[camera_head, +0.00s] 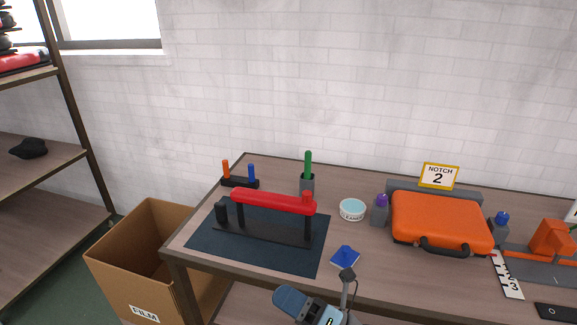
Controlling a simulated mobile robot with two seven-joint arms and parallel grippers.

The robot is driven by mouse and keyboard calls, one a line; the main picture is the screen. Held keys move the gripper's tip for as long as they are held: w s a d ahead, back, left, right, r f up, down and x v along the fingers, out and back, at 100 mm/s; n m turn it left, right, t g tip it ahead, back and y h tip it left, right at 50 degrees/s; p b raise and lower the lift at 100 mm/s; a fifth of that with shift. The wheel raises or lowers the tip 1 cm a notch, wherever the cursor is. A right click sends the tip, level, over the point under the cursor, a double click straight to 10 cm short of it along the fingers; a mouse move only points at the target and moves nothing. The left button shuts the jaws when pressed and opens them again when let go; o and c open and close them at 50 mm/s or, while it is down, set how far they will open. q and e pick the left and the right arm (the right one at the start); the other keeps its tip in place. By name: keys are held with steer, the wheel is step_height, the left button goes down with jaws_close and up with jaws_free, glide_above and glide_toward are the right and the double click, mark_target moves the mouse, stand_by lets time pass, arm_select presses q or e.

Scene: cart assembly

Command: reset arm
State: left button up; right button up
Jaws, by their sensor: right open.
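My right gripper (318,302) shows at the bottom edge, at the table's front edge. It is open, with nothing seen between its fingers, and its lower part is cut off by the frame. A small blue packet or cloth (345,256) lies on the table just beyond it. My left gripper is not in view.
The wooden table (375,280) carries a dark mat (210,245) with a red-topped black stand (272,202). A round tub (352,209), an orange case (440,222) and a "NOTCH 2" sign (439,176) stand farther right. A cardboard box (125,265) and a shelf (45,165) are left.

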steer(key=s+d+f+m+t+h, duration=0.25)
steer(key=d+f+m+h, duration=0.55)
steer(key=m, duration=0.6)
steer(key=s+d+f+m+t+h, duration=0.25)
steer(key=d+f+m+h, duration=0.45)
steer(key=f+m, duration=0.5)
steer(key=s+d+f+m+g+h, duration=0.25)
steer(key=s+d+f+m, duration=0.2)
steer(key=s+m, duration=0.3)
arm_select(q)
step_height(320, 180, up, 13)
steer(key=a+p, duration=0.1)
steer(key=p, duration=1.3)
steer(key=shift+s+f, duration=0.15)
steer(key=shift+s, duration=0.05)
arm_select(e)
step_height(320, 180, up, 12)
steer(key=shift+s+d, duration=0.35)
steer(key=shift+s, duration=0.05)
steer(key=shift+g+y, duration=0.25)
